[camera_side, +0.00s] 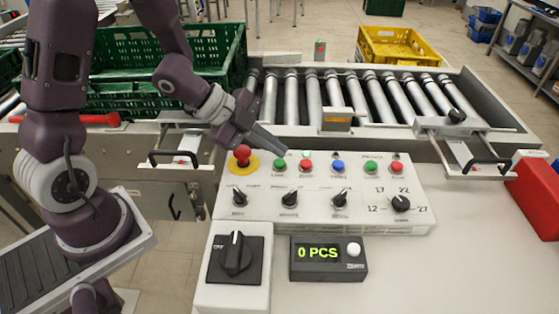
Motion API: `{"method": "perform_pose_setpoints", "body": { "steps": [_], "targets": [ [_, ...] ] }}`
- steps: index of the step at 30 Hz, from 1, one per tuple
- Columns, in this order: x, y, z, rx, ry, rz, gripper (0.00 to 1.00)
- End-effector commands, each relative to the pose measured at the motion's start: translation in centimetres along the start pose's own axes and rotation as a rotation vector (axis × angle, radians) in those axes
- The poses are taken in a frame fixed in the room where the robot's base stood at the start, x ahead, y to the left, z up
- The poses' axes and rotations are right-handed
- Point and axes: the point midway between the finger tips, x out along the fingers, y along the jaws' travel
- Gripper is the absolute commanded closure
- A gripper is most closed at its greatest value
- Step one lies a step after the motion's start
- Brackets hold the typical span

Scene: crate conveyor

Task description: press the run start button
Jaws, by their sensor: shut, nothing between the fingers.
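A white control panel (320,218) carries a row of buttons. From left to right they are a red mushroom button (242,153) on a yellow disc, a green button (278,168), a red button (305,166), a blue button (338,167), a second green button (371,167) and a second red button (397,168). The labels are too small to read, so I cannot tell which is run start. My gripper (283,150) is shut and empty. Its tips point down and right, just behind the left green button in the picture; I cannot tell its height or any contact.
Several black knobs (290,197) line the panel's lower part. A counter box (328,259) reads "0 PCS", beside a large black rotary switch (235,257). Behind are the roller conveyor (330,98), a green crate (215,60) and a yellow crate (400,52).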

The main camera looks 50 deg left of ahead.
Motion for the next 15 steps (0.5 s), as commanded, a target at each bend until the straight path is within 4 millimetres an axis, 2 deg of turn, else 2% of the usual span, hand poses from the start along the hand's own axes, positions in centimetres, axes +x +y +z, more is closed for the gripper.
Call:
{"method": "perform_pose_setpoints", "body": {
  "steps": [5, 15],
  "targets": [
    [-0.1, -0.1, -0.1, 0.0, 0.001, 0.0, 1.0],
    [-2.3, -1.8, -1.8, 0.005, 0.004, -0.003, 1.0]
  ]
}}
